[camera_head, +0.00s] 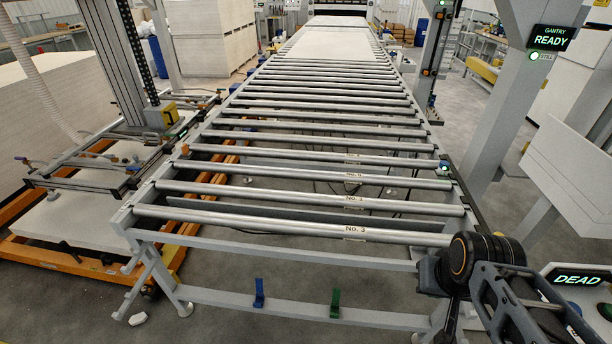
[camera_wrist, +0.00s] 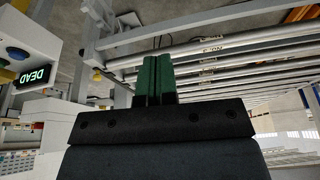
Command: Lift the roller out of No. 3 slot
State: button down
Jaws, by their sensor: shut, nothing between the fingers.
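The roller marked No. 3 (camera_head: 270,222) is a grey metal tube lying across the near end of the conveyor frame (camera_head: 202,243). Both its ends rest at the side rails, though my arm covers the right end in the head view. Its label also shows on the roller in the wrist view (camera_wrist: 235,43). My gripper (camera_wrist: 157,62) has green fingers, shut together and empty. They appear in front of the rollers in the wrist view, with no clear contact. In the head view, my arm hides most of the gripper at the near right corner.
More rollers lie behind in a row. A blue hook (camera_head: 259,293) and a green hook (camera_head: 335,303) stand on the low crossbar. A post with a READY sign (camera_head: 551,38) and a DEAD display (camera_head: 577,280) are at the right. An orange-framed lift (camera_head: 60,258) is left.

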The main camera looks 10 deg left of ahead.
aim_at(346, 178)
jog(key=k, duration=0.55)
jog(key=u, duration=0.9)
jog(key=i, duration=1.4)
jog(key=z, duration=0.35)
